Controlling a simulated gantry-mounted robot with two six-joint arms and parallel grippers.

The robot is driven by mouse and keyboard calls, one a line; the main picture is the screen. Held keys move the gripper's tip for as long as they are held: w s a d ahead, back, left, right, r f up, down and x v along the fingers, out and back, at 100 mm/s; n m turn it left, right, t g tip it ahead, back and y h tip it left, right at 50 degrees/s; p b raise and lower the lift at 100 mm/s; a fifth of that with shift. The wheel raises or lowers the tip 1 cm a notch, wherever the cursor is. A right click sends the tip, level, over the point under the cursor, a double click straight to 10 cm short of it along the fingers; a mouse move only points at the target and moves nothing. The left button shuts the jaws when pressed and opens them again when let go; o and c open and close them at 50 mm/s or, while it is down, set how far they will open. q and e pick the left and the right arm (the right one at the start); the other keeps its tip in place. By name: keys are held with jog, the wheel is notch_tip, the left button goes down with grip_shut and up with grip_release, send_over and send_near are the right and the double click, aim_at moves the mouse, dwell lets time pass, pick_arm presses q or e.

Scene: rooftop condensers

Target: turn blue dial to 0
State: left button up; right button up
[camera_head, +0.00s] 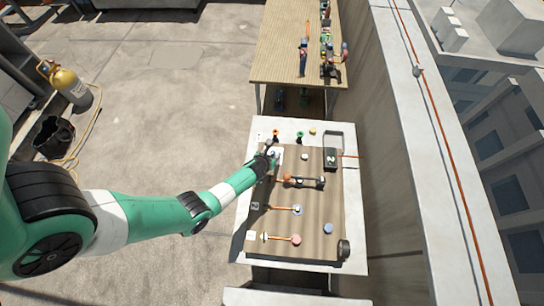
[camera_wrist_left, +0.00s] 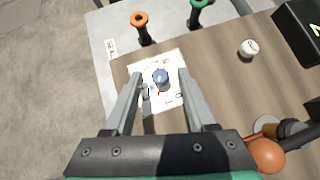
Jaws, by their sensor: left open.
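The blue dial (camera_wrist_left: 161,78) sits on a white square plate (camera_wrist_left: 170,98) with small dark marks, near the board's upper left corner. In the left wrist view the dial is between the two fingers of my left gripper (camera_wrist_left: 157,88), which is open. I cannot tell whether a finger touches the dial. The marks around it are too small to read. In the head view my left gripper (camera_head: 268,154) reaches the plate from the left and hides most of the dial. My right gripper does not show.
An orange knob (camera_wrist_left: 140,22) and a green knob (camera_wrist_left: 199,5) stand beyond the plate. A white round knob (camera_wrist_left: 248,48) and a black box (camera_head: 331,159) are to the right. A wooden table (camera_head: 280,62) with tools stands behind, and a wall borders the right.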

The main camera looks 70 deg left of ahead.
pick_arm(q)
jog(key=shift+w+a+f, duration=0.2)
jog(key=shift+f, duration=0.05)
grip_shut()
dwell(0.4)
jog(key=shift+w+d+f+n+g+y+b, duration=0.15)
jog(key=shift+n+g+y+b, duration=0.45)
jog(key=shift+n+b, duration=0.55)
jog(key=n+g+b, duration=0.2)
jog(key=n+b, duration=0.1)
jog(key=b, duration=0.1)
jog(key=n+g+b, duration=0.2)
jog(key=b, duration=0.2)
jog(key=n+g+y+b, duration=0.1)
jog(key=n+g+b, duration=0.1)
jog(key=n+b, duration=0.1)
jog(key=shift+w+f+n+g+b, duration=0.15)
jog(key=shift+w+n+g+b, duration=0.25)
jog(key=shift+b, duration=0.2)
jog(key=shift+r+n+g+b, duration=0.3)
jog(key=shift+n+b, duration=0.15)
jog(key=shift+b, duration=0.35)
